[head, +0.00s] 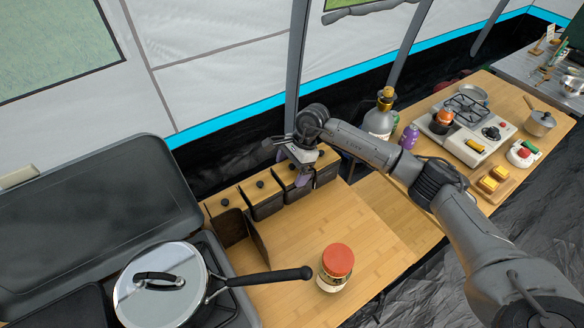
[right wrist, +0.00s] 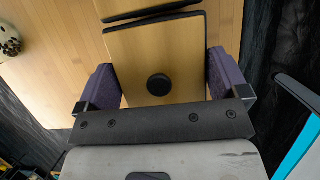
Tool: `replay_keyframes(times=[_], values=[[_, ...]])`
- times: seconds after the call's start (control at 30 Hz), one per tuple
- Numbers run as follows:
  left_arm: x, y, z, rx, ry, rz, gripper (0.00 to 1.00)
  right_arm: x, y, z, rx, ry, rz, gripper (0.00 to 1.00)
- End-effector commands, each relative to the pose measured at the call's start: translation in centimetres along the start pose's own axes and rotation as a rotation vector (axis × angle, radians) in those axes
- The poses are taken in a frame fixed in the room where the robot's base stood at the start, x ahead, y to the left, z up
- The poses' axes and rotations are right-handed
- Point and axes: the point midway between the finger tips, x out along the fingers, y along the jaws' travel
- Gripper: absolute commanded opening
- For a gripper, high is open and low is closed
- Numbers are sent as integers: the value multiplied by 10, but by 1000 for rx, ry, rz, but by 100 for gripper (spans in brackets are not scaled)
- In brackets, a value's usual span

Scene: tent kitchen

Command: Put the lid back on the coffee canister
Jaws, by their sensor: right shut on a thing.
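A row of black canisters with wooden lids and black knobs stands along the back edge of the wooden counter. They include a left one (head: 224,202) and a middle one (head: 266,206). My right gripper (head: 305,176) is at the right part of this row, pointing down. In the right wrist view its purple fingers (right wrist: 162,84) are on both sides of a square wooden lid (right wrist: 135,60) with a round black knob, and it is shut on this lid. I cannot tell which canister is the coffee one, nor whether the lid is seated. My left gripper is not in view.
A jar with a red lid (head: 337,268) stands on the counter's front part. A lidded pan (head: 165,285) sits on the stove at left, its handle reaching over the counter. A dark thin panel (head: 257,238) stands by the left canister. Bottles (head: 380,120) stand beyond my arm.

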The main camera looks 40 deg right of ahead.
Motion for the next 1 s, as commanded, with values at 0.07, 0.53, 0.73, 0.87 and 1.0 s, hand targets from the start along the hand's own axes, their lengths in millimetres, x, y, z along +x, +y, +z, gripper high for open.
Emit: replay_keyframes(times=[0.07,0.53,0.73,0.87,1.0], values=[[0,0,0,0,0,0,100,0,0,0,0,0,0,69],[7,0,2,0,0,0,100,4,0,-2,0,0,0,69],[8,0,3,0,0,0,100,4,0,-2,0,0,0,69],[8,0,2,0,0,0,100,4,0,-2,0,0,0,69],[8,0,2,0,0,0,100,4,0,-2,0,0,0,69]])
